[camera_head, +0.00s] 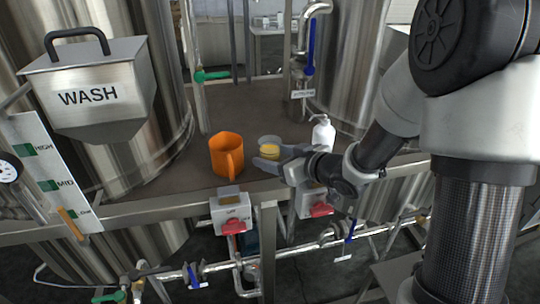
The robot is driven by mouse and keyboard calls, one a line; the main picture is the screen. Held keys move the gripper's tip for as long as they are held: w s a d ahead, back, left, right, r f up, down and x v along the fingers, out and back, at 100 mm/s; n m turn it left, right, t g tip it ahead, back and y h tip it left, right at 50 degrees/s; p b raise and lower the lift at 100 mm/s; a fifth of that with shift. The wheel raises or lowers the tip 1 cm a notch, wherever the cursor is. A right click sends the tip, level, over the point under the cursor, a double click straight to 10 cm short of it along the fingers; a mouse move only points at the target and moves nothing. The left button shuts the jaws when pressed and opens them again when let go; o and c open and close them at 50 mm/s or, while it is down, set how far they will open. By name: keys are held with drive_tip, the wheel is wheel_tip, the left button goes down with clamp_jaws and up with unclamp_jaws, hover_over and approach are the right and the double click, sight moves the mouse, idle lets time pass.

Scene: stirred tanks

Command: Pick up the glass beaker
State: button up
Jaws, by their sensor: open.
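The glass beaker (269,143) looks like a small clear vessel with something yellow in it. It stands on the dark platform, right of the orange mug. My gripper (262,158) reaches in from the right with its fingers at the beaker's near side. The jaws are open, and part of the beaker's lower side is hidden behind them. I cannot tell whether the fingers touch the glass.
An orange mug (226,155) stands close on the left, and a white pump bottle (322,134) on the right. Steel tanks (165,60) flank the platform (245,104). Valve boxes (231,211) hang on its front edge. Platform behind the beaker is clear.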

drive_tip(key=c, duration=1.2)
wheel_tip(320, 180, up, 10)
drive_tip(key=p, duration=0.3)
